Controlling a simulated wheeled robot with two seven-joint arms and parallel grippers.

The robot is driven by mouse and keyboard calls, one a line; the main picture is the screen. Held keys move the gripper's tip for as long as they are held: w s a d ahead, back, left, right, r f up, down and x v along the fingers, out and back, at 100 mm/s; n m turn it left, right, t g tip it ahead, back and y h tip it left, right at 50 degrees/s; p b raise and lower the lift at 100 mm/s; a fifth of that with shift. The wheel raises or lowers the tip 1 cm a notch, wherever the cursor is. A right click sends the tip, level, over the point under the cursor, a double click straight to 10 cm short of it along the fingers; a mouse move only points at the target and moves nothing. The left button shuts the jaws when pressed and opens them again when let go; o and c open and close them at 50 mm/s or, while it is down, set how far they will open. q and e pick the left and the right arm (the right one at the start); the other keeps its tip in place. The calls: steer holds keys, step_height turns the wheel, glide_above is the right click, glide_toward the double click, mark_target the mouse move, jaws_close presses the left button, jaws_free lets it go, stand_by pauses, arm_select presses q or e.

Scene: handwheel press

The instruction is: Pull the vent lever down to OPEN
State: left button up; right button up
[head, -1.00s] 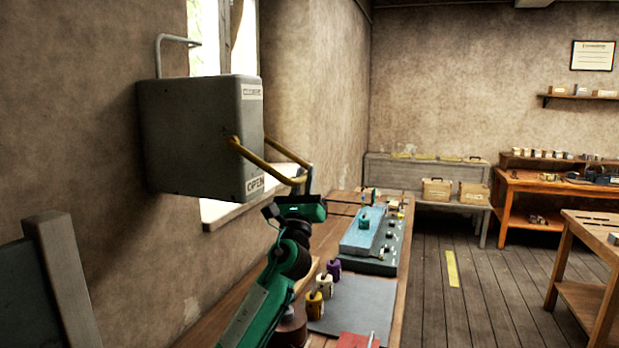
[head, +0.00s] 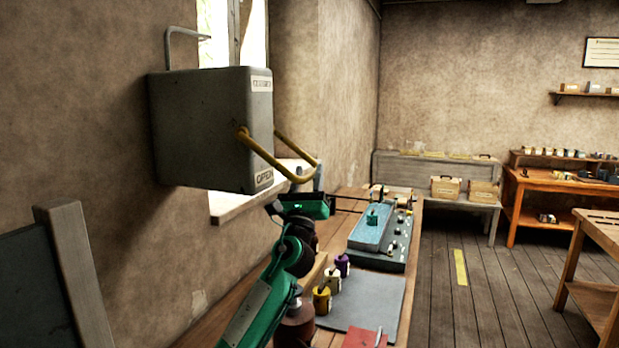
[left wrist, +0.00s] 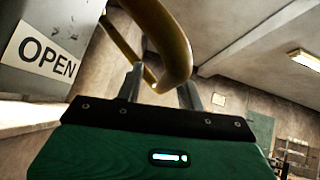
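The vent lever (head: 270,160) is a yellow U-shaped bar on a grey wall box (head: 205,125). It slopes down and outward from the box, its crossbar near the height of the OPEN label (head: 264,178). My left gripper (head: 319,178) is at the crossbar end of the lever. In the left wrist view the fingers of my left gripper (left wrist: 162,88) stand apart, and the lever's curved end (left wrist: 172,80) lies between or just in front of them. I cannot tell whether they touch it. The OPEN label (left wrist: 47,55) shows at the left. My right gripper is not in view.
A workbench (head: 345,206) runs along the wall below, with a blue-topped device (head: 372,228), several coloured cylinders (head: 333,280) and a grey mat (head: 365,302). A grey board with a wooden post (head: 75,270) stands at the lower left. The floor (head: 460,300) to the right is mostly clear.

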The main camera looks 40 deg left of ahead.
arm_select(q)
steer(key=shift+d, duration=0.1)
steer(key=shift+r, duration=0.3)
step_height(320, 180, up, 19)
steer(key=shift+w+a+r, duration=0.15)
steer(key=shift+a+r, duration=0.05)
steer(key=shift+a, duration=0.15)
stand_by(0.4)
